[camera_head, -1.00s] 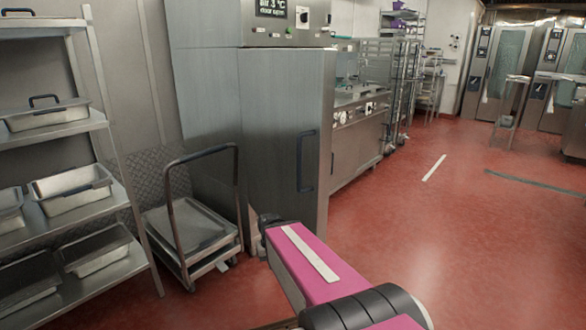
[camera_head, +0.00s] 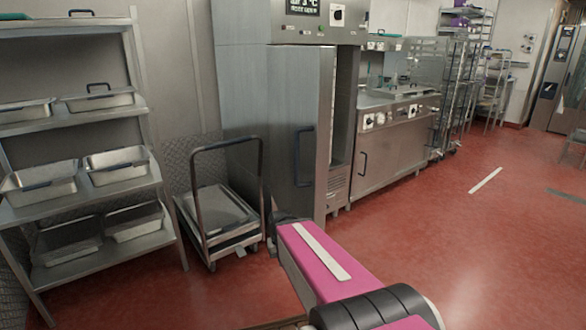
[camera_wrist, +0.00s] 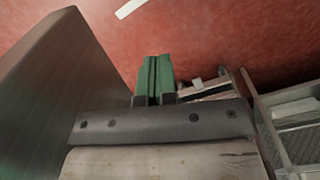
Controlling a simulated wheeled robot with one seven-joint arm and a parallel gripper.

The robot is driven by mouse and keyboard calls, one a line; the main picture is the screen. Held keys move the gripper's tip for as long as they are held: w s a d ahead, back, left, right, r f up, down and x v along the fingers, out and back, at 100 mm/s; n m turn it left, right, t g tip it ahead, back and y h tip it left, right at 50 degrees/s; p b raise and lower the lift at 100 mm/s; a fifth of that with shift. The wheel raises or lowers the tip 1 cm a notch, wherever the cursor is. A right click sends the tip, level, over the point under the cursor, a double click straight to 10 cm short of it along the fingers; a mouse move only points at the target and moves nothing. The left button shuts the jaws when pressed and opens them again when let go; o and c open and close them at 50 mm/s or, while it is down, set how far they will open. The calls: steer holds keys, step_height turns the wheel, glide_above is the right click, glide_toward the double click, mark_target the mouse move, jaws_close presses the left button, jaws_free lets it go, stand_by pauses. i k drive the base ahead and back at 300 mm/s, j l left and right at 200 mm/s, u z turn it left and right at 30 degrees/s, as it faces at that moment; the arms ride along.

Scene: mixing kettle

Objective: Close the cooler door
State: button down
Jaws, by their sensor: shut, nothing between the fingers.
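The cooler is a tall steel cabinet with a display panel (camera_head: 310,30) on top. Its door (camera_head: 285,110) stands ajar, with a dark vertical handle (camera_head: 304,157) on its face. A gap behind the door's right edge shows part of the cooler front (camera_head: 345,110). My gripper (camera_wrist: 153,72) has green fingers pressed together in the wrist view, with nothing between them. A large steel panel (camera_wrist: 65,90), likely the door, stands left of the fingers and apart from them. In the head view my gripper is hidden; only my pink arm shows.
A flat trolley with a tall push bar (camera_head: 228,215) stands left of the cooler; it also appears in the wrist view (camera_wrist: 300,125). A shelf rack with metal pans (camera_head: 120,165) is farther left. Steel counters (camera_head: 395,140) stand right. Red floor (camera_head: 440,230) is clear at right.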

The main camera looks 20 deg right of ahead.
mark_target(300, 78)
steer(key=k+l+u, duration=0.2)
steer(key=k+l, duration=0.45)
steer(key=l, duration=0.3)
steer(key=k+l, duration=0.1)
steer(key=l, duration=0.2)
